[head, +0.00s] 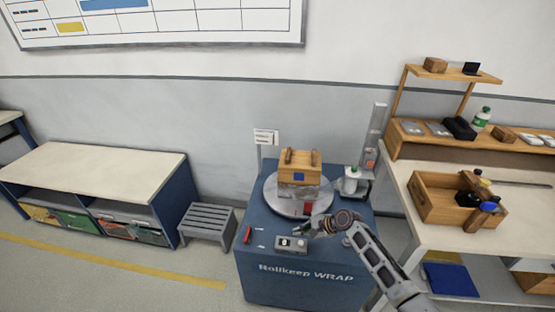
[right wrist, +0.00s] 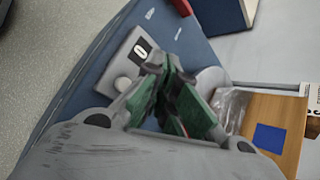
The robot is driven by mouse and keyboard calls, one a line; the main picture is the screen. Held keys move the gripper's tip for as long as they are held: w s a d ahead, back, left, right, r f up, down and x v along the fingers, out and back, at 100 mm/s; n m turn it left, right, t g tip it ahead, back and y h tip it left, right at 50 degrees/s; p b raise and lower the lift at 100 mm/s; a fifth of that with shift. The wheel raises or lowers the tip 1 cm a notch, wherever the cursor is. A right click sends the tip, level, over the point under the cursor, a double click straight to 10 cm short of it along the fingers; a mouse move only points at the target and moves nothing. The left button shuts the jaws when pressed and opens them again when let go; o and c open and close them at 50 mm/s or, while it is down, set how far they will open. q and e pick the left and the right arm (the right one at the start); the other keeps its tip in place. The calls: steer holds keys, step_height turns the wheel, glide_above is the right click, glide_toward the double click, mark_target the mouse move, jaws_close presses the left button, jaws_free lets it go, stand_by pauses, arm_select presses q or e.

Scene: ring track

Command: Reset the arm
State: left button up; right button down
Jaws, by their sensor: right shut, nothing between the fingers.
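My right arm (head: 378,262) reaches in from the lower right in the head view. Its gripper (head: 308,229) is over the front of the blue wrapping machine (head: 300,287), just right of and above the grey control box (head: 291,244). In the right wrist view the gripper's green-padded fingers (right wrist: 172,82) are closed together with nothing between them. The control box (right wrist: 122,60) lies beside the fingertips there. A wooden crate (head: 299,168), wrapped in clear film low down and marked with a blue square, sits on the round turntable (head: 277,203). My left gripper is not in view.
A grey film post (head: 374,135) and a small white device (head: 351,182) stand at the machine's right. A red tool (head: 247,235) lies at its left edge. A workbench (head: 455,228) with a wooden tote (head: 430,200) is at the right. A grey stool (head: 207,222) and low bench (head: 90,172) are left.

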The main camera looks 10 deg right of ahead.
steer(key=s+a+r+n+g+h, duration=0.1)
steer(key=s+a+n+g+h, duration=0.15)
steer(key=s+n, duration=1.1)
steer(key=s+d+r+n+h, duration=0.2)
steer(key=s+d+r, duration=0.2)
steer(key=s, duration=0.4)
steer(key=s+d+r+n+h, duration=0.2)
steer(key=s+d+r+h, duration=0.15)
steer(key=s, duration=0.45)
step_height(320, 180, down, 32)
steer(key=s, duration=0.2)
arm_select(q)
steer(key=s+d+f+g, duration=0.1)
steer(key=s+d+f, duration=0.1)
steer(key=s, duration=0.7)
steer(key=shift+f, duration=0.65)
arm_select(e)
steer(key=s+d+f, duration=0.2)
steer(key=s+f, duration=0.8)
steer(key=s, duration=0.1)
steer(key=s+d+f+g, duration=0.1)
steer(key=s+d+f, duration=0.2)
steer(key=s+f, duration=0.7)
steer(key=shift+s+n, duration=0.35)
steer(key=shift+s, duration=0.2)
